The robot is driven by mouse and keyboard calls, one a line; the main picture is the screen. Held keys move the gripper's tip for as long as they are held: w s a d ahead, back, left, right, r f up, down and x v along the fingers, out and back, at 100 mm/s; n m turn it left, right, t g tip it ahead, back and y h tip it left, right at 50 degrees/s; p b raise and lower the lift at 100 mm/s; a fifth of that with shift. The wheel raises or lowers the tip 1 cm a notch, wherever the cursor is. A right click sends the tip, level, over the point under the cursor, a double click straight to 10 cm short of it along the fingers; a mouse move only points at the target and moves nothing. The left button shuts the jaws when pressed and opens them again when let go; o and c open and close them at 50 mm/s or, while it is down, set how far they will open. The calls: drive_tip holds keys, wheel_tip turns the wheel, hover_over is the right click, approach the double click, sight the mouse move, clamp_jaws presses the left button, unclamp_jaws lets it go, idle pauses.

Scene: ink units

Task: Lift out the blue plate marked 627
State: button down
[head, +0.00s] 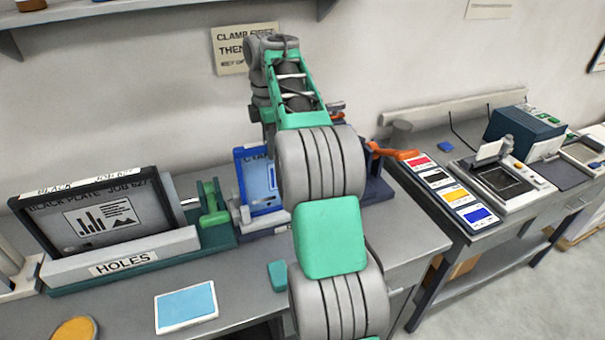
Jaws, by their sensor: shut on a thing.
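The blue plate (262,180) stands upright in a blue frame at the middle of the bench, in the holder behind my arm. Its top label starts with "CYA"; the rest, and any number, is hidden by my arm. My gripper (268,135) points down from my wrist at the plate's top edge, shut on the plate. Its fingertips are mostly hidden behind my arm, so the exact contact does not show. The lower part of the plate is down at its holder.
A black plate (100,215) marked "JOB 627" stands at left in a holder labelled "HOLES" (124,262), with a green clamp (213,205) beside it. A orange-handled lever (395,153) is right of my arm. A light-blue card (186,307) lies in front. A colour strip (450,190) lies right.

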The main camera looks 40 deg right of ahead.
wheel_tip(320, 180, up, 6)
drive_tip(key=p, duration=0.6)
drive_tip(key=shift+r, duration=0.2)
drive_tip(key=shift+w+d+r+b, duration=0.1)
drive_tip(key=shift+r+b, duration=0.05)
drive_tip(key=shift+b, duration=0.15)
drive_tip(key=shift+r, duration=2.15)
